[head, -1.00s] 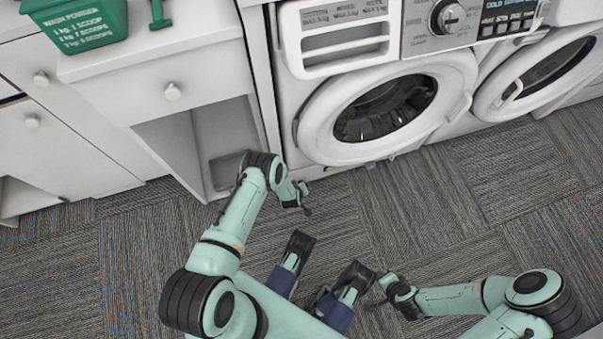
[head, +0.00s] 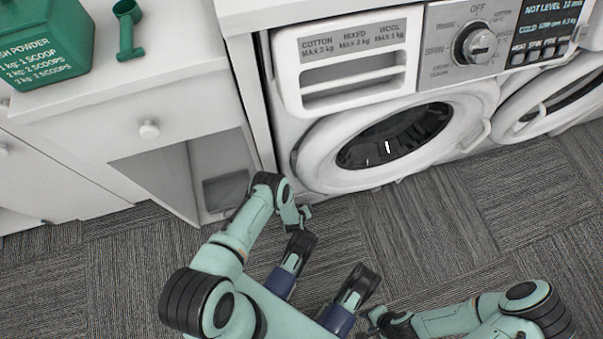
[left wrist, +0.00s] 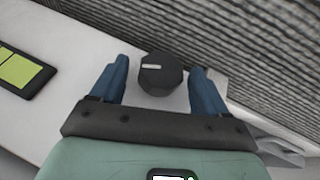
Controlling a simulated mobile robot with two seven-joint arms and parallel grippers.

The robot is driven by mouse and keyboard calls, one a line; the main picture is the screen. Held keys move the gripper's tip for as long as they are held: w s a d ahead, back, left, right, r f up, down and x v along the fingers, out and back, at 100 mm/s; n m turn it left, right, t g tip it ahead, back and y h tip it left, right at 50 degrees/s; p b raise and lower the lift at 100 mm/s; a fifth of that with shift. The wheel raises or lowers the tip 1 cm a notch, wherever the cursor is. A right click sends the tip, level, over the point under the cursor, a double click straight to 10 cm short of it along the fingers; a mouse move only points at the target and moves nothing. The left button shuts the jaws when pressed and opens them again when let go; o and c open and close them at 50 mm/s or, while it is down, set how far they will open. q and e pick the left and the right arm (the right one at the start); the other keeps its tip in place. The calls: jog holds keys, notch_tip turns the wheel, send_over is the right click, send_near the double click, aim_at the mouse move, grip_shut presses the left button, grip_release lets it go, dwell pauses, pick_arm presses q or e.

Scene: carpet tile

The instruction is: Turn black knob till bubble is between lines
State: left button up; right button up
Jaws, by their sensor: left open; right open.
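In the left wrist view, a black knob (left wrist: 160,74) with a white mark sits on a white surface. My left gripper (left wrist: 161,66) is open, with one blue finger on each side of the knob; contact cannot be told. A yellow-green level (left wrist: 22,76) in a dark frame lies left of the knob; its bubble cannot be made out. In the head view my left gripper (head: 303,213) is low at the washing machine's (head: 405,190) left front corner, mostly hidden by its arm. My right gripper (head: 370,315) is small and partly hidden near the bottom; it is open.
The machine has a round dial (head: 476,44) and a display (head: 552,12) reading "NOT LEVEL". A white cabinet (head: 150,95) on the left bears a green powder box (head: 40,45) and green scoop (head: 127,32). Another machine (head: 550,100) stands right. Carpet (head: 470,205) in front is clear.

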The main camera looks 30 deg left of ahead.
pick_arm(q)
jog(key=shift+c, duration=0.2)
jog(key=c, duration=1)
